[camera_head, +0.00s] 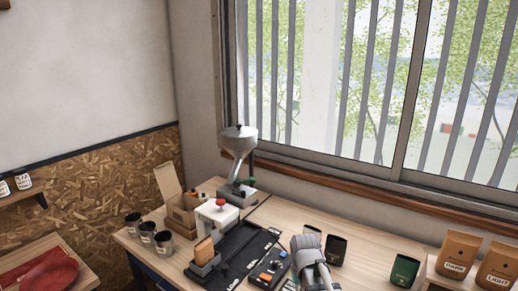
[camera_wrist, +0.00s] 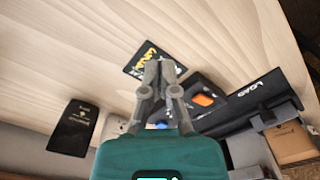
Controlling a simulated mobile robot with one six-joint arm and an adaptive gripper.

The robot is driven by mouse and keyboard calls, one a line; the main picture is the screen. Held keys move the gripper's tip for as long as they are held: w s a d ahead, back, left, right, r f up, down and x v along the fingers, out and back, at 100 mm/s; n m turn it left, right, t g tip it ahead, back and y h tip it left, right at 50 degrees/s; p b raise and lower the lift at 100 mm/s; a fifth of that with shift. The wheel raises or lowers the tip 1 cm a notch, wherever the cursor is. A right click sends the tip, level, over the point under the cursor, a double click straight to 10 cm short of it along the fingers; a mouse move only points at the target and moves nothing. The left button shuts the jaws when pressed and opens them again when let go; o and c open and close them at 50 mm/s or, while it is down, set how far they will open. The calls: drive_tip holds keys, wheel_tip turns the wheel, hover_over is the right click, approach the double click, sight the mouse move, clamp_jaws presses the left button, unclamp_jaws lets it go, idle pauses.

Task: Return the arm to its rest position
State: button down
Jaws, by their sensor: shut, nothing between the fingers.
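My gripper shows in the wrist view (camera_wrist: 160,68), with its two grey fingers brought together and nothing between them. It is over the wooden table (camera_wrist: 60,40), and a dark card with yellow lettering (camera_wrist: 150,58) lies beyond the fingertips. In the head view my grey wrist and arm end rise at the bottom centre in front of the table (camera_head: 350,270); the fingertips are hard to make out there.
A black tray (camera_head: 236,245), an orange-and-blue button box (camera_head: 270,268), a white press with a red knob (camera_head: 217,212) and a funnel machine (camera_head: 239,140) stand left of my arm. Several dark cups (camera_head: 147,233) stand left.

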drive_tip(key=s+d+m, duration=0.1)
drive_tip(key=s+d, duration=0.3)
drive_tip(key=s, duration=0.3)
drive_tip(key=shift+m, duration=0.3)
